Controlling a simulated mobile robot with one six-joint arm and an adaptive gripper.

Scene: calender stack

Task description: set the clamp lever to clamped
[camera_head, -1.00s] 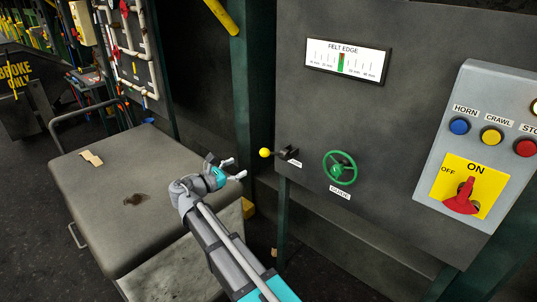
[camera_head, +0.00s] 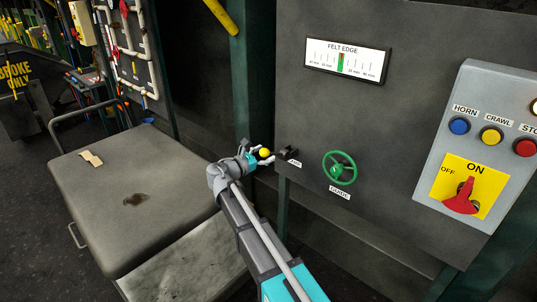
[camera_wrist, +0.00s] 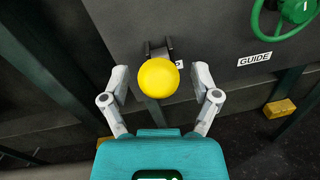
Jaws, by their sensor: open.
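The clamp lever has a yellow ball knob (camera_head: 264,152) and a dark bracket (camera_head: 288,152) on the grey panel, left of the green handwheel. In the wrist view the knob (camera_wrist: 158,78) is large and centred, with the bracket behind it and its label mostly hidden. My gripper (camera_head: 262,160) is at the knob in the head view. In the wrist view my gripper (camera_wrist: 160,88) is open, one finger on each side of the knob, with a visible gap on both sides. The lever's arm is mostly hidden behind the knob.
The green GUIDE handwheel (camera_head: 340,168) is close to the right of the lever. A control box (camera_head: 480,145) with buttons and a red switch is further right. A grey cart (camera_head: 150,190) stands to the left. A FELT EDGE gauge (camera_head: 348,60) is above.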

